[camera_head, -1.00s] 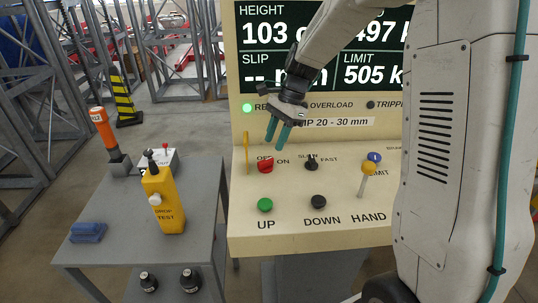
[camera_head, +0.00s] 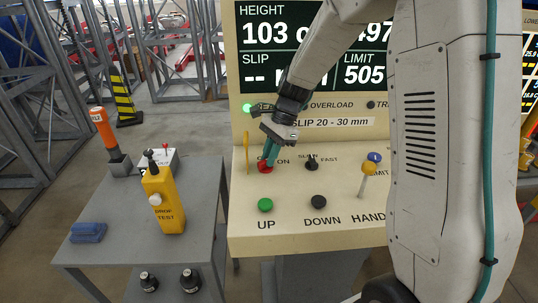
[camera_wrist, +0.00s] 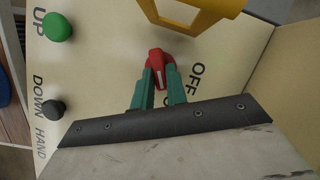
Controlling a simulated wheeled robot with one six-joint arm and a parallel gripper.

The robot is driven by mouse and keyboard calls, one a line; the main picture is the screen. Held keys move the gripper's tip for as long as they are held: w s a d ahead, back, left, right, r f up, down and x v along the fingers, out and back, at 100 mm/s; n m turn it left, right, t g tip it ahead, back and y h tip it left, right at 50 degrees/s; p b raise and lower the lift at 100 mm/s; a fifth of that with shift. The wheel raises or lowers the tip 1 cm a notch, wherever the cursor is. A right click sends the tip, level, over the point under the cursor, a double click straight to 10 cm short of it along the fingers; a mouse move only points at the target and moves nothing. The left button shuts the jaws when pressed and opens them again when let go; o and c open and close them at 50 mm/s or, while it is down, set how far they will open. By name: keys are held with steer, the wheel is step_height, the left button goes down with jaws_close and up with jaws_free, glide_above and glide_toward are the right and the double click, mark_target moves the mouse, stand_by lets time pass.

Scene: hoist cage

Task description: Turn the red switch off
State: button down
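The red switch (camera_head: 265,168) is a small rotary knob on the cream panel, near its OFF and ON labels. In the wrist view the red switch (camera_wrist: 160,64) shows a white line on its handle, directed away from the OFF label (camera_wrist: 197,78) toward the ON side. My gripper (camera_head: 269,157) is down at the switch from above. In the wrist view the teal fingers of my gripper (camera_wrist: 161,84) stand on either side of the handle, with slim gaps visible. The fingers partly hide the switch in the head view.
A yellow guard (camera_head: 246,152) stands left of the switch. A grey table (camera_head: 115,235) with a yellow pendant (camera_head: 162,200) stands left.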

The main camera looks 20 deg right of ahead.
steer(key=shift+w+n, duration=0.1)
steer(key=shift+n, duration=0.2)
steer(key=shift+w+a+n+g+h, duration=0.15)
steer(key=shift+n+g, duration=0.15)
steer(key=shift+n, duration=0.55)
steer(key=shift+w+d+n+g+h, duration=0.1)
steer(key=shift+n+g+h, duration=0.15)
steer(key=shift+n, duration=0.65)
steer(key=shift+w+a+n+g+h, duration=0.1)
steer(key=shift+n+g, duration=0.25)
steer(key=shift+n, duration=0.5)
steer(key=c, duration=1.4)
jaws_free()
steer(key=shift+r, duration=0.15)
